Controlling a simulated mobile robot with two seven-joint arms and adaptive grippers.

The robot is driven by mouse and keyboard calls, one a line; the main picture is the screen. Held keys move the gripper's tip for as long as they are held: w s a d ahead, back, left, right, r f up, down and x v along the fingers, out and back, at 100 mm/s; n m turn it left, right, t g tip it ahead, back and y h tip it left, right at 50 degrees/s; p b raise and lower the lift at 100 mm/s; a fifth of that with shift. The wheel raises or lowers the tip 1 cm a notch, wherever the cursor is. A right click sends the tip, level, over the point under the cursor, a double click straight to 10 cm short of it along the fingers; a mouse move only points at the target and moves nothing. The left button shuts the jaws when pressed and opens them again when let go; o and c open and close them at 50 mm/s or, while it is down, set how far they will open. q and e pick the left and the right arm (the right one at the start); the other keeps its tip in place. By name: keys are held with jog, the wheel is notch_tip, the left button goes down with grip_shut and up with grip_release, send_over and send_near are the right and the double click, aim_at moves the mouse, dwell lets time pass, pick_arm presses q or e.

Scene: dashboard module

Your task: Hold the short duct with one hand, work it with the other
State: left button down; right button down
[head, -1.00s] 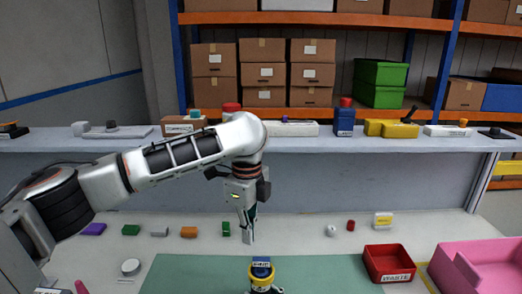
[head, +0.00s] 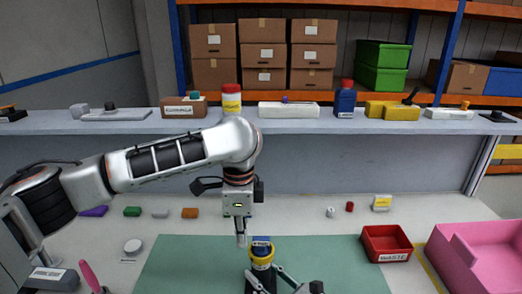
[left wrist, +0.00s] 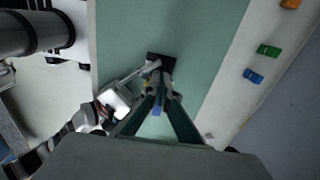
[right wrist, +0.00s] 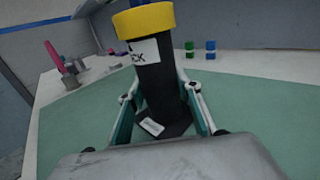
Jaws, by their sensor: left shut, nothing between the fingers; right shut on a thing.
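The short duct (head: 262,263) is a dark upright piece with a yellow collar (head: 262,251) and a blue part (head: 261,242) at its top. It stands over the green mat. My right gripper (head: 280,274) is shut on its dark body. The right wrist view shows the duct (right wrist: 160,85) between the fingers, with a white label and the yellow collar above. My left gripper (head: 241,242) is shut and empty, pointing down just left of the duct's top. Whether it touches the duct cannot be told. In the left wrist view its fingers partly hide the duct.
A red waste bin (head: 387,242) and a pink crate (head: 470,255) stand at the right. Small coloured blocks lie along the back, including an orange one (head: 190,213). The green mat (head: 190,265) is clear left of the duct. A loaded ledge (head: 220,124) runs behind.

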pick_arm(q)
jog(key=shift+f, duration=1.45)
jog(key=shift+d, duration=0.3)
jog(key=shift+w, duration=0.55)
jog(key=shift+a+r, duration=0.1)
jog(key=shift+a, duration=0.05)
jog(key=r, duration=0.6)
jog(key=shift+a, duration=0.3)
dwell(0.4)
